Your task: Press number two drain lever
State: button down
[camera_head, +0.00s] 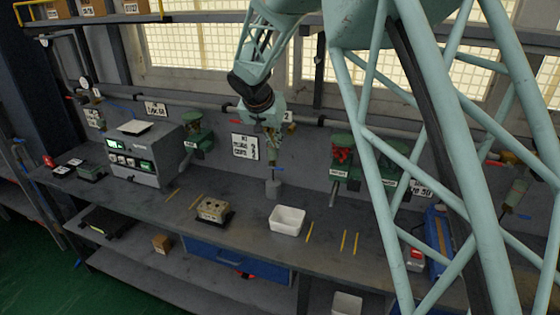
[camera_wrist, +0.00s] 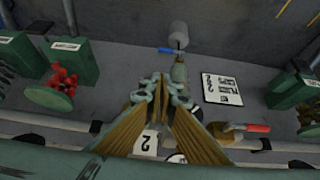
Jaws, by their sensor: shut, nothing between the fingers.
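A short blue lever (camera_head: 279,169) sticks out at the bottom of a slim grey-green valve body, above a grey cup. It also shows in the wrist view (camera_wrist: 168,50), beyond my fingertips. A white tag with the number 2 (camera_wrist: 146,142) shows partly behind my fingers; it is also in the head view (camera_head: 288,116). A red lever (camera_wrist: 250,127) sits on the wall pipe beside it. My gripper (camera_wrist: 161,80) is shut and empty, its tips pointing toward the valve body and apart from the blue lever. In the head view my gripper (camera_head: 271,142) overlaps the valve body, so contact is unclear.
The grey cup (camera_head: 272,189) stands on the bench below the lever. Green valve units (camera_head: 198,131) flank the spot on the wall. A printed sign (camera_head: 245,147) hangs left of my gripper.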

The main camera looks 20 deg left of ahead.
jog(key=shift+f, duration=0.1)
jog(key=s+f+p+x, duration=0.1)
jog(key=s+p+x, duration=0.1)
jog(key=x, duration=1)
jog(key=shift+f, duration=0.55)
jog(key=shift+f+b, duration=0.1)
jog(key=shift+b, duration=0.35)
jog(key=shift+d+b, duration=0.15)
jog(key=shift+b, duration=0.15)
